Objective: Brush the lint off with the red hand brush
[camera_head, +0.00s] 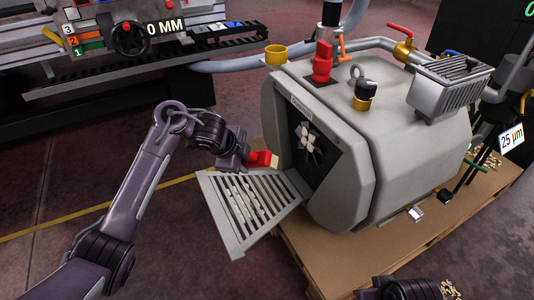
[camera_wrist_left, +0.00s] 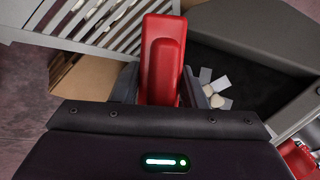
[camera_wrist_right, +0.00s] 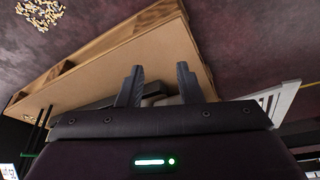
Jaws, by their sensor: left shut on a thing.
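My left gripper (camera_head: 246,153) is shut on the red hand brush (camera_head: 262,158), just above the inner edge of the slatted grille panel (camera_head: 226,236). The brush shows a red body and a pale strip at its end; in the left wrist view the red brush (camera_wrist_left: 163,60) stands between the fingers. Whitish lint (camera_head: 246,200) lies in several strips along the panel's slats, which also show in the left wrist view (camera_wrist_left: 97,18). The brush looks apart from the lint. My right gripper (camera_wrist_right: 158,88) is open and empty; in the head view only a part of my right arm shows at the bottom.
The grey machine housing (camera_head: 385,150) stands on a pallet (camera_head: 330,258); pale pieces (camera_head: 308,138) show inside its dark opening. A dark bench with a handwheel (camera_head: 130,38) is behind. Floor at left is clear.

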